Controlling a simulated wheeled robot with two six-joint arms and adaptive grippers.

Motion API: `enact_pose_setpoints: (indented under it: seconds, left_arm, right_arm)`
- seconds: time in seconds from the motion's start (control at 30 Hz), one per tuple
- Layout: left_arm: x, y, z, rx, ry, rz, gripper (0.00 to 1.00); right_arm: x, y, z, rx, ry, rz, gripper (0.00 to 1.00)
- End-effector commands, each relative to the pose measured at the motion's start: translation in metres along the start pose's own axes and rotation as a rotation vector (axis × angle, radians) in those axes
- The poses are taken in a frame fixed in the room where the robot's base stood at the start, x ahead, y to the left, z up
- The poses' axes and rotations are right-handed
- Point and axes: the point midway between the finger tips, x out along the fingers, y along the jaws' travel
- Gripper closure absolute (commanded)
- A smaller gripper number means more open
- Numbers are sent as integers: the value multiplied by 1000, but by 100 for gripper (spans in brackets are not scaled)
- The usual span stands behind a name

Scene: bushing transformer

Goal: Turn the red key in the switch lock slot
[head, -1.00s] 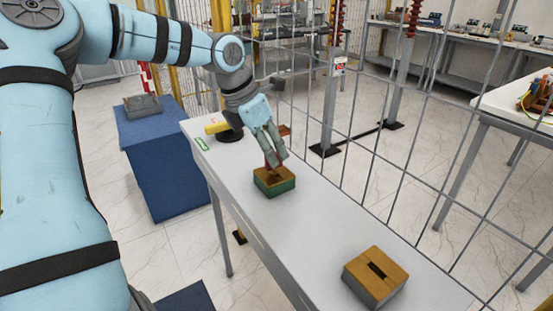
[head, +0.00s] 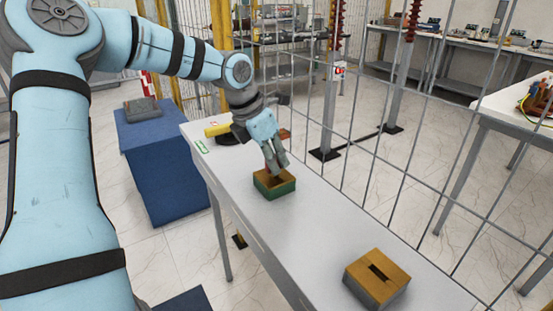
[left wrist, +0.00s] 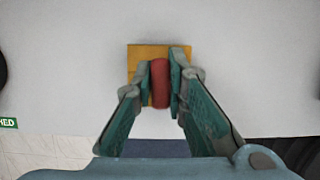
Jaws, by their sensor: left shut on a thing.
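The red key (left wrist: 160,84) is between the two fingers of my left gripper (left wrist: 161,80), which is shut on it. The switch lock (head: 274,188) is a small box with a yellow-brown top and green sides on the table. It also shows in the left wrist view (left wrist: 134,62), under the key. In the head view my left gripper (head: 276,172) points down at the top of this box, and its fingers hide the key. How deep the key sits in the slot cannot be told. My right gripper is not in view.
A second box with a yellow-brown top and dark slot (head: 376,276) stands near the table's front end. The white table (head: 305,225) is clear between the boxes. A wire mesh fence (head: 420,140) runs along its right side. A yellow object (head: 217,129) lies at the far end.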

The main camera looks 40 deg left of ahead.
Motion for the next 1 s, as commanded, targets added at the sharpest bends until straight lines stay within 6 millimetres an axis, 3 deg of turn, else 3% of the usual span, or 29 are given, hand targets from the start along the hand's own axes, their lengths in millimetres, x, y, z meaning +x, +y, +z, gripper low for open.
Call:
enact_pose_setpoints:
  seconds: [0.83, 1.0]
  left_arm:
    - [3, 0, -1, -269, 0, 112, 100]
    - [-1, 0, 0, -309, 2, 127, 100]
  right_arm:
    - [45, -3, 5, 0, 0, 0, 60]
    - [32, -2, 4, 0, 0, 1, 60]
